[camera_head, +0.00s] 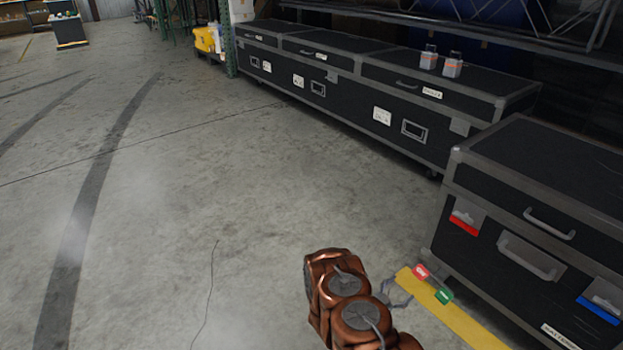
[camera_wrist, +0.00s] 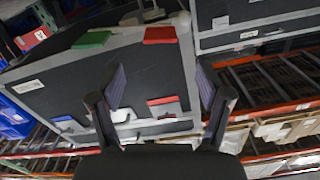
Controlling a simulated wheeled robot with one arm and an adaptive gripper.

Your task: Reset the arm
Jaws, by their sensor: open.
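My gripper (camera_wrist: 160,92) shows in the wrist view with its two dark fingers spread apart and nothing between them. Beyond the fingers is a black case (camera_wrist: 50,85) with grey edges, a red tab and a blue tab; this view looks turned over. The black case (camera_head: 500,205) stands to the right of the arm.
A long row of black cases (camera_head: 350,95) stands at the back right. Two small grey padlock-like items (camera_head: 428,57) (camera_head: 452,67) sit on its top. A yellow machine (camera_head: 207,39) stands by green shelving at the back. The grey floor at left is clear.

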